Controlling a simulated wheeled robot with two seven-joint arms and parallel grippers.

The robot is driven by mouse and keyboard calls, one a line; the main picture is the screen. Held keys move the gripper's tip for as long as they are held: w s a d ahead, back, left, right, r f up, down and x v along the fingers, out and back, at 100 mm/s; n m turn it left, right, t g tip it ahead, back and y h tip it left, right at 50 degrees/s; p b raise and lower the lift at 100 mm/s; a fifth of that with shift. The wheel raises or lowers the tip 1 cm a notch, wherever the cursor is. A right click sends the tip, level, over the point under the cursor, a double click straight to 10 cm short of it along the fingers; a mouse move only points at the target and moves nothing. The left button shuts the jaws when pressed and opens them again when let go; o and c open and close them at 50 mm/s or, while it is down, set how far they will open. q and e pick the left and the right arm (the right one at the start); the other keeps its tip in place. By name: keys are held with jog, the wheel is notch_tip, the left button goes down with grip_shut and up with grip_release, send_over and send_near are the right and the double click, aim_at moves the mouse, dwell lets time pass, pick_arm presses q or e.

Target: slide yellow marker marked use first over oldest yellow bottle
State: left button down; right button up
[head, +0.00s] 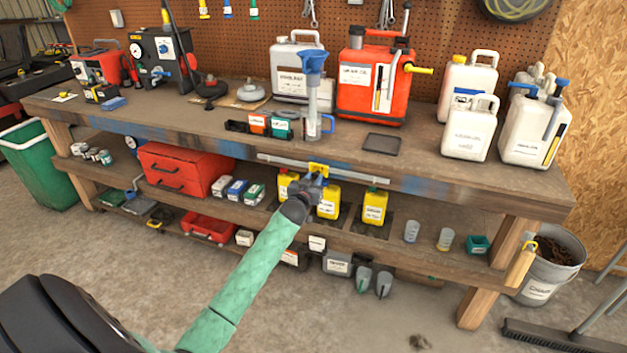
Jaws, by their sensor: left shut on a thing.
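My left gripper (316,178) is shut on a small yellow marker (318,169), held in front of the bench's front edge, just above the lower shelf. Any writing on the marker is too small to read. Three yellow bottles with pale labels stand on the shelf behind: a left one (283,188), a middle one (329,203) and a right one (374,208). The gripper partly hides the left and middle bottles. I cannot read their dates or tell which is oldest. My right gripper is not in view.
A pale rail (351,176) runs along the front edge of the workbench (425,165). A red toolbox (185,170) and small boxes stand left of the bottles. Cups (411,231) stand to their right. Dark jugs (338,263) sit below. A yellow object (522,264) hangs near the right leg.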

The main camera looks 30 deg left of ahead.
pick_arm(q)
jog(key=w+d, duration=0.1)
jog(key=d, duration=0.5)
jog(key=w+d, duration=0.2)
jog(key=d, duration=0.4)
jog(key=w+d, duration=0.1)
jog(key=d, duration=0.5)
jog(key=shift+w, duration=0.2)
jog(key=shift+w+d, duration=0.2)
jog(key=shift+d, duration=0.65)
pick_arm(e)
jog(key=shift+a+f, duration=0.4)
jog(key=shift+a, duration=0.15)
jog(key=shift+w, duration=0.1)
pick_arm(q)
jog(key=c, duration=1.2)
grip_release()
jog(key=shift+d, duration=0.2)
jog(key=shift+o, duration=0.2)
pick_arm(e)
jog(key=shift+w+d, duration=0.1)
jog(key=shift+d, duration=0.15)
pick_arm(q)
jog(key=shift+s+b, duration=0.1)
jog(key=shift+b, duration=0.2)
